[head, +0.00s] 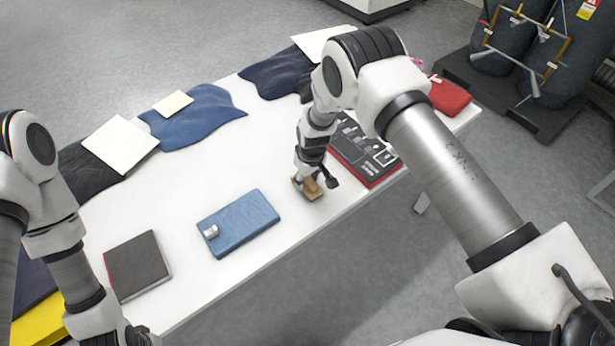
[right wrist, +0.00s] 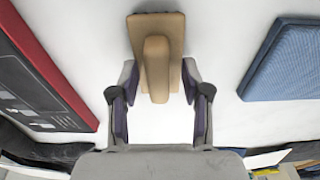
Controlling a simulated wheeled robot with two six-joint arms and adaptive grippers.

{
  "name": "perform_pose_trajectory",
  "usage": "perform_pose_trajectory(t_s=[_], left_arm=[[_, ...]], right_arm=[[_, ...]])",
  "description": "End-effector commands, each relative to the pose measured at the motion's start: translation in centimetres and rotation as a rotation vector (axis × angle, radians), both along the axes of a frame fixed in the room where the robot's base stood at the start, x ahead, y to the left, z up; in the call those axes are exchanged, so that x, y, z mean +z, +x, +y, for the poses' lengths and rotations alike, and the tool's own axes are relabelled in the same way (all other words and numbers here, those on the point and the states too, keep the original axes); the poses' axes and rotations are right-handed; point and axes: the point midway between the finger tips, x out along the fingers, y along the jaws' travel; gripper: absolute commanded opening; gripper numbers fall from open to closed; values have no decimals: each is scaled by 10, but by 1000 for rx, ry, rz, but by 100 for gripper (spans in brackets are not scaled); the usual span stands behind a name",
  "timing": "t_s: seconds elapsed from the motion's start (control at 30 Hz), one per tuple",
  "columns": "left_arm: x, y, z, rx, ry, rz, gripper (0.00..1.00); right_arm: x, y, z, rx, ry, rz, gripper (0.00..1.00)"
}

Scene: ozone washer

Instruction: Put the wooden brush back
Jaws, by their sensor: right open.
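The wooden brush (head: 312,189) lies on the white table, between the blue padded block and the black and red tool case. In the right wrist view the brush (right wrist: 158,60) shows as a tan block with a raised handle along its middle. My right gripper (head: 308,180) is low over the brush. In the right wrist view my right gripper (right wrist: 158,92) is open, with one finger on each side of the handle's near end and gaps between. My left arm shows at the left edge of the head view, but its fingers are not visible.
The blue padded block (head: 245,225) with a small metal cylinder (head: 211,231) lies left of the brush. The tool case (head: 362,150) is close on the right. A dark book (head: 138,266) and folded jeans (head: 205,117) lie further left. The table front edge is near the brush.

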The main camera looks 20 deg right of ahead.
Motion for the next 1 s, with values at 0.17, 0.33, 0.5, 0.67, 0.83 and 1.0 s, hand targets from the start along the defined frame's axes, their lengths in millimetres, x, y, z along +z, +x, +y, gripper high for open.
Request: perform_pose_trajectory(t_s=[0.17,0.33,0.5,0.67,0.83,1.0], left_arm=[[-4,0,0,0,0,0,0],[-16,0,0,0,0,0,0],[-26,0,0,0,0,0,0],[-29,0,0,0,0,0,0],[-29,0,0,0,0,0,0],[-29,0,0,0,0,0,0]], right_arm=[[14,0,-1,1,0,-2,47],[53,-5,-2,1,-1,-4,47],[95,-10,-4,1,-1,-4,47],[117,-13,-5,1,0,-2,47],[121,-14,-5,0,0,1,47],[84,-43,-20,-47,-16,25,47]])
